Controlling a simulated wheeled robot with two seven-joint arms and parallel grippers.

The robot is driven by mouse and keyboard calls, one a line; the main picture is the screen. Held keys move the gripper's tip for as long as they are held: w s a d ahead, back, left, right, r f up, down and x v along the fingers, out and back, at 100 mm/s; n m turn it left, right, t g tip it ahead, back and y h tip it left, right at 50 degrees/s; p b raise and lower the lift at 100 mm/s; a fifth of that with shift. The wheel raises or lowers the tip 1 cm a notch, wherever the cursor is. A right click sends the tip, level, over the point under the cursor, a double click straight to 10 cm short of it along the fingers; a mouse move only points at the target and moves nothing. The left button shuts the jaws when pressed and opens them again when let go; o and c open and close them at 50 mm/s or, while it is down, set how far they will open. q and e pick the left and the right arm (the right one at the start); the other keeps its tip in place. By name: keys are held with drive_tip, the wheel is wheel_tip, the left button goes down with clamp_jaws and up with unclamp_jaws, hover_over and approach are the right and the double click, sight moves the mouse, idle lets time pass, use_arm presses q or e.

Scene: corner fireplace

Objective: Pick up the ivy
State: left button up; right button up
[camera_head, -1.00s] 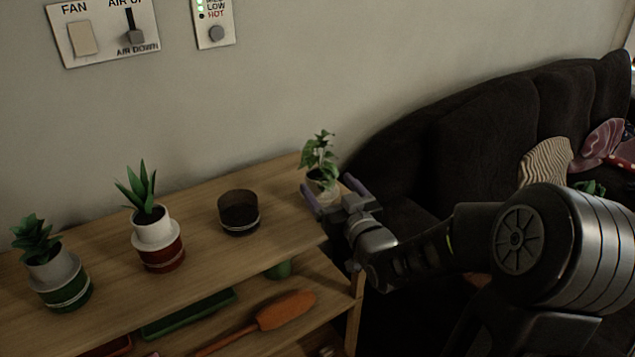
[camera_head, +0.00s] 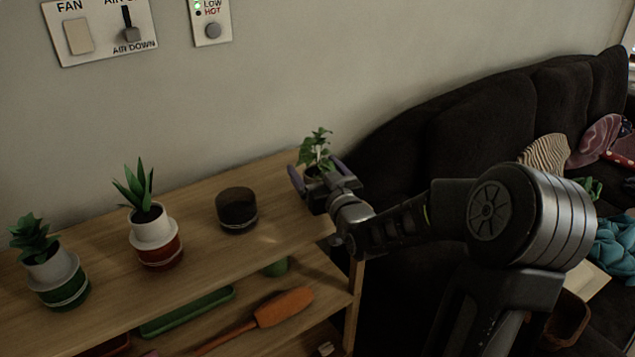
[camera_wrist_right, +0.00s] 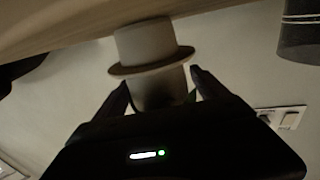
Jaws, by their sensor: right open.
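The ivy (camera_head: 315,147) is a small leafy green plant in a pale pot at the right end of the wooden shelf's top. My right gripper (camera_head: 318,176) is open at the pot, with its fingers on either side in the head view. In the right wrist view the pale pot (camera_wrist_right: 150,48) shows upside down between the open fingers (camera_wrist_right: 160,90), and the leaves are mostly hidden behind the gripper. I cannot tell whether the fingers touch the pot. My left gripper is not in view.
An empty dark pot (camera_head: 237,211), a spiky plant in a white and red pot (camera_head: 155,241) and a succulent in a grey and green pot (camera_head: 58,279) stand left on the shelf top (camera_head: 195,261). A dark sofa (camera_head: 450,130) lies right; the wall (camera_head: 300,60) is behind.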

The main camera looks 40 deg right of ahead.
sight(312, 127)
drive_tip(key=shift+w+d, duration=0.2)
drive_tip(key=shift+w, duration=0.5)
drive_tip(key=c, duration=1)
drive_tip(key=shift+r, duration=0.15)
wheel_tip(312, 127, up, 10)
drive_tip(key=shift+f+p, duration=0.1)
drive_tip(key=shift+p, duration=0.5)
